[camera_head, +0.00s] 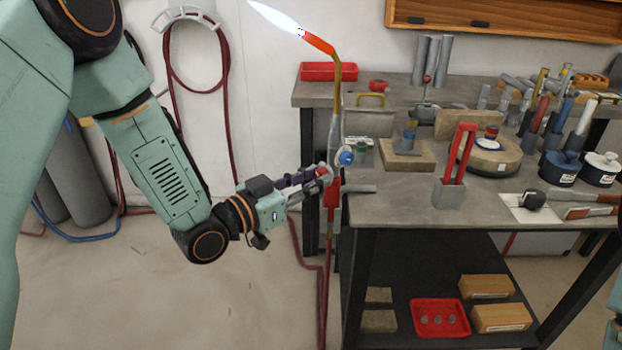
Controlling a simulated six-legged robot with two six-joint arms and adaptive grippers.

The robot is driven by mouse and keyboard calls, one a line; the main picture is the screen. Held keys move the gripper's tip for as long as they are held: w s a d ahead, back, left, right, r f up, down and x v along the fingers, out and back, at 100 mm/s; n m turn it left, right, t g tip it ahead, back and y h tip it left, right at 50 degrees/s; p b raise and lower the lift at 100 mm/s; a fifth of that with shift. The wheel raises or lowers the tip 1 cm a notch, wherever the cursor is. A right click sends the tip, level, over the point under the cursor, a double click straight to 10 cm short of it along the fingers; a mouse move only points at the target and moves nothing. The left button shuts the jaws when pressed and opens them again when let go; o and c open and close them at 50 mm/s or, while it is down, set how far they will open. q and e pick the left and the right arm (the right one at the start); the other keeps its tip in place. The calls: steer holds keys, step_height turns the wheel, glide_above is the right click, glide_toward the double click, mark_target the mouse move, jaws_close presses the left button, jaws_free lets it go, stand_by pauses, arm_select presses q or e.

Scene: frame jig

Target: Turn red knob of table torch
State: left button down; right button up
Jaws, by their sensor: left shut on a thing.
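The table torch (336,118) stands upright at the left edge of the workbench. Its bent tip is orange-red and a pale blue-white flame (272,16) points up and to the left. A blue knob (346,157) shows on the right of the torch body. The red knob (324,172) is on the left of the body, mostly covered by the fingers. My left gripper (318,176) comes in from the left and is shut on the red knob. My right gripper is not in view.
The grey workbench (400,207) holds a red two-pronged tool (458,165), a round wooden block (488,160), blue and white pots and many hand tools. Red hoses hang below the torch. A lower shelf holds a red tray (440,330).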

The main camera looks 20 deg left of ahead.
arm_select(q)
steer(key=m+p, duration=0.2)
steer(key=m, duration=0.9)
steer(key=shift+y+p, duration=0.3)
steer(key=shift+m, duration=0.5)
steer(key=c, duration=1.1)
jaws_free()
steer(key=shift+r, duration=0.1)
